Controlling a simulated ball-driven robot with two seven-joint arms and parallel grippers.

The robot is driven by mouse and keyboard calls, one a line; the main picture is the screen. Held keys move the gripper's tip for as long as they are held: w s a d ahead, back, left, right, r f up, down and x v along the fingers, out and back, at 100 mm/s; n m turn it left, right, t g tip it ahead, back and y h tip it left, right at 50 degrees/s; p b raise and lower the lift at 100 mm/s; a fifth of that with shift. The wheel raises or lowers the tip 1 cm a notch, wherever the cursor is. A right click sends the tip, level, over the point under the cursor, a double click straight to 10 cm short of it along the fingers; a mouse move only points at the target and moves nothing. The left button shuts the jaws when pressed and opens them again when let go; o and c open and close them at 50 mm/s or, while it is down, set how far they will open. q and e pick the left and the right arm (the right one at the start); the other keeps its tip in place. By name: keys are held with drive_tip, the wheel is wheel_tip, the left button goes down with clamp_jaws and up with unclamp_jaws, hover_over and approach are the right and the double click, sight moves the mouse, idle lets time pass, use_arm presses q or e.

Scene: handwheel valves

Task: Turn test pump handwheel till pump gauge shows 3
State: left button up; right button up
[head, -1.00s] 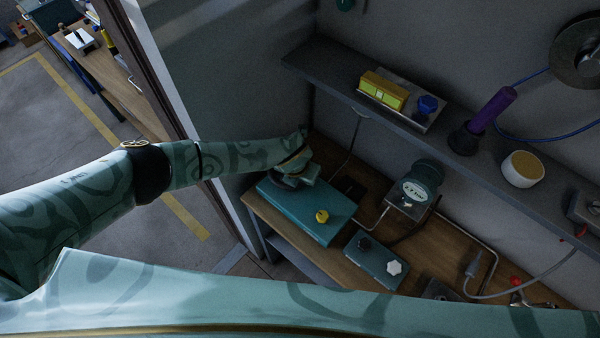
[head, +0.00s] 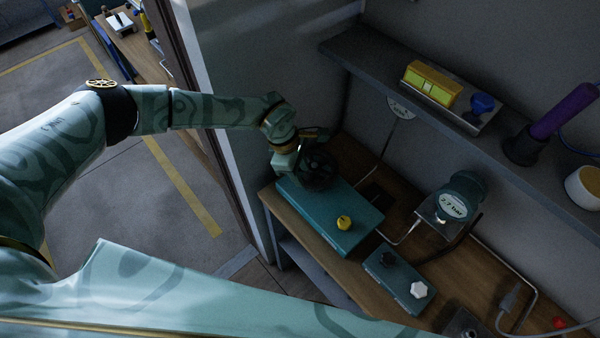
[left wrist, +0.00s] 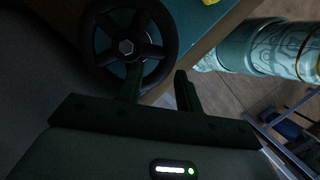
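The black handwheel (head: 318,168) stands on the far left part of a teal box (head: 330,215) on the bench. In the left wrist view the handwheel (left wrist: 158,30) shows its spokes and hex hub close up. My left gripper (head: 298,146) is at the wheel. In the left wrist view its fingers (left wrist: 160,88) are apart, one overlapping the lower rim and the other outside to the right; contact is unclear. The round gauge (head: 453,205) appears to read 2.7 bar. My right gripper is out of view.
A yellow knob (head: 344,223) is on the teal box. A smaller box (head: 402,280) with black and white knobs sits nearer. A shelf (head: 400,82) above carries a yellow block (head: 432,82) and a purple-handled tool (head: 560,112). A metal pipe runs along the bench.

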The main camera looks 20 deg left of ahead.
use_arm(q)
drive_tip(key=shift+f+b, duration=0.6)
drive_tip(key=shift+f, duration=0.1)
drive_tip(key=shift+s+a+f+b, duration=0.1)
drive_tip(key=shift+s+f+b, duration=0.25)
drive_tip(key=shift+f+b, duration=0.35)
drive_tip(key=shift+f, duration=0.3)
drive_tip(key=shift+w+f, duration=0.15)
drive_tip(key=shift+w, duration=0.05)
drive_tip(key=c, duration=0.4)
